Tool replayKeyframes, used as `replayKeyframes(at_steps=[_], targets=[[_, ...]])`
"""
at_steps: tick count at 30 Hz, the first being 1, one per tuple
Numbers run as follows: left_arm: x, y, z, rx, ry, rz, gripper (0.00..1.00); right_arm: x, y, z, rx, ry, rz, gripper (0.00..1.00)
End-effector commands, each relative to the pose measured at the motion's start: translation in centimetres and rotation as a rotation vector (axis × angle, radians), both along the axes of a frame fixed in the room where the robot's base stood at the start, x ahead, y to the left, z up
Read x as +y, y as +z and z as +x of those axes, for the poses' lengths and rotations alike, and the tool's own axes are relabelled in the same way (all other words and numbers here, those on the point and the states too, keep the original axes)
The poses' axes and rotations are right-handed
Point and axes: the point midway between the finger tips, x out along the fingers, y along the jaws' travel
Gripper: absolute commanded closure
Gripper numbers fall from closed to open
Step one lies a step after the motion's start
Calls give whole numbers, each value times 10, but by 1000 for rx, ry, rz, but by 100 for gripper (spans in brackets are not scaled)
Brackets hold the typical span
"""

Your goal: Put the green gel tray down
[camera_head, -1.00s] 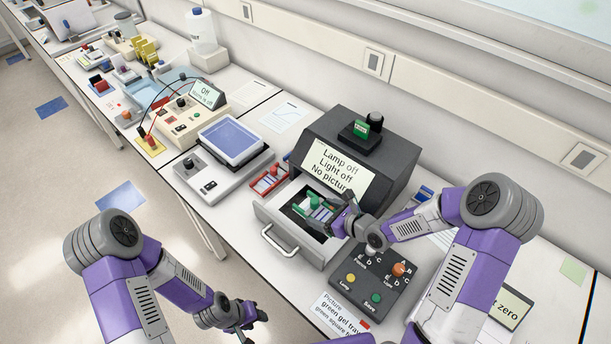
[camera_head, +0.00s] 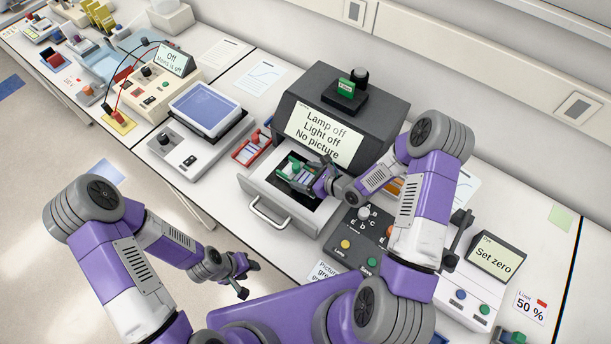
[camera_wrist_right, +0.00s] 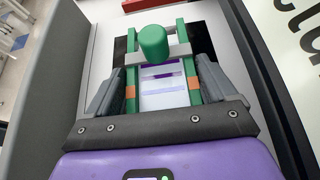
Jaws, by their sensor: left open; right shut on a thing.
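The green gel tray (camera_head: 297,170) has green side rails, a green knob and a pale gel with purple bands. It is over the open drawer (camera_head: 262,187) of the dark lamp box (camera_head: 392,118). My right gripper (camera_head: 318,180) is shut on the tray. In the right wrist view, the gripper's fingers (camera_wrist_right: 158,88) flank the green tray (camera_wrist_right: 152,42) on both sides. I cannot tell whether the tray touches the drawer floor. My left gripper (camera_head: 249,280) is open and empty, low in front of the bench.
A red tray (camera_head: 250,149) stands left of the drawer, beside a device with a blue plate (camera_head: 205,108). A control panel with knobs (camera_head: 352,240) is right of the drawer. A "Set zero" device (camera_head: 494,257) stands further right. The drawer handle (camera_head: 268,214) juts forward.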

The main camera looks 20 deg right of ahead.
Motion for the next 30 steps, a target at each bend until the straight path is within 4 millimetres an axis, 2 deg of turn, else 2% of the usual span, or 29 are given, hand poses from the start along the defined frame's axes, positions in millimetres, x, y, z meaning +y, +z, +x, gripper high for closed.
replayKeyframes(at_steps=[13,14,15,26,30], targets=[[0,-4,0,0,0,0,57,0,-7,1,-3,1,0,52],[0,-3,0,0,0,0,57,0,-7,0,-2,1,-1,11],[0,-3,0,0,0,0,57,0,-6,0,-2,1,-1,5],[0,1,0,0,0,0,57,0,-2,0,-2,1,-1,5],[0,0,0,0,0,0,57,-12,7,-12,-2,-5,-1,5]])
